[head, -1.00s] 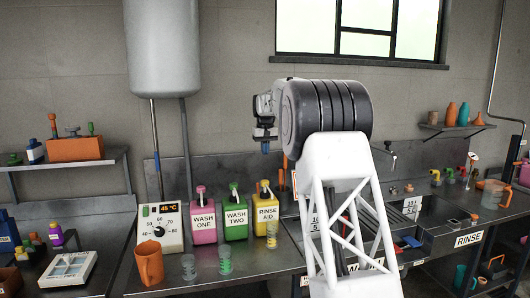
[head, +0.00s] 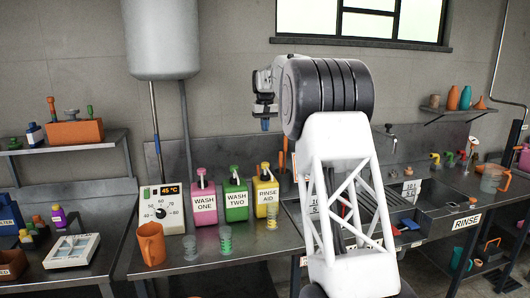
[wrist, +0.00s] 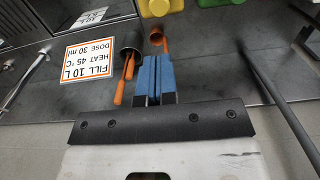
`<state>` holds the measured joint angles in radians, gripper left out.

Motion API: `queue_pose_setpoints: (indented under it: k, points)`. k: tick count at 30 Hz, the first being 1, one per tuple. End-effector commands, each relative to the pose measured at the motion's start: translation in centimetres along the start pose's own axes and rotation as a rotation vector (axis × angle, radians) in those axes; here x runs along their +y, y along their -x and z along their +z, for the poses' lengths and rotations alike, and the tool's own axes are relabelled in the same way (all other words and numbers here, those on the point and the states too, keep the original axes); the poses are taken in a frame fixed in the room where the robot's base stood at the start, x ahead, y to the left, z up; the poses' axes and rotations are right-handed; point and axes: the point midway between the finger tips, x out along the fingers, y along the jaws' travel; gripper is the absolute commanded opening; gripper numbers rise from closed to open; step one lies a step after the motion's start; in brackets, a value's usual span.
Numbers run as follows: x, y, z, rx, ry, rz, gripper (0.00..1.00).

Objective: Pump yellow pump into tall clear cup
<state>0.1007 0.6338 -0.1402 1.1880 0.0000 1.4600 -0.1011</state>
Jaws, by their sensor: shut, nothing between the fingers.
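The yellow pump bottle (head: 267,197), labelled RINSE AID, stands upright on the steel counter at the right end of a row of three pump bottles. Its yellow body also shows at the top of the wrist view (wrist: 160,6). A clear cup (head: 272,218) stands right in front of it and looks like the tallest of the three clear cups. My gripper (head: 265,125) hangs above and behind the bottles, apart from them. Its blue fingers (wrist: 153,80) are shut together and hold nothing.
Pink (head: 203,205) and green (head: 236,203) pump bottles stand left of the yellow one. Two more clear cups (head: 225,240) (head: 191,246) and an orange jug (head: 150,245) stand on the front left counter.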

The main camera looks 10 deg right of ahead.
Motion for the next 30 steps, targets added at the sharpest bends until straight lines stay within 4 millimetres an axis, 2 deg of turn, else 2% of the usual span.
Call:
queue_pose_setpoints:
  k: [11,16,23,30]
  points:
    - [0.0,-0.2,0.0,0.000,0.000,0.000,0.00]
    - [0.0,-1.0,0.0,0.000,0.000,0.000,0.00]
    - [0.0,-3.4,0.0,-0.001,0.000,0.000,0.00]
    - [0.0,-7.1,0.0,-0.003,0.000,0.000,0.00]
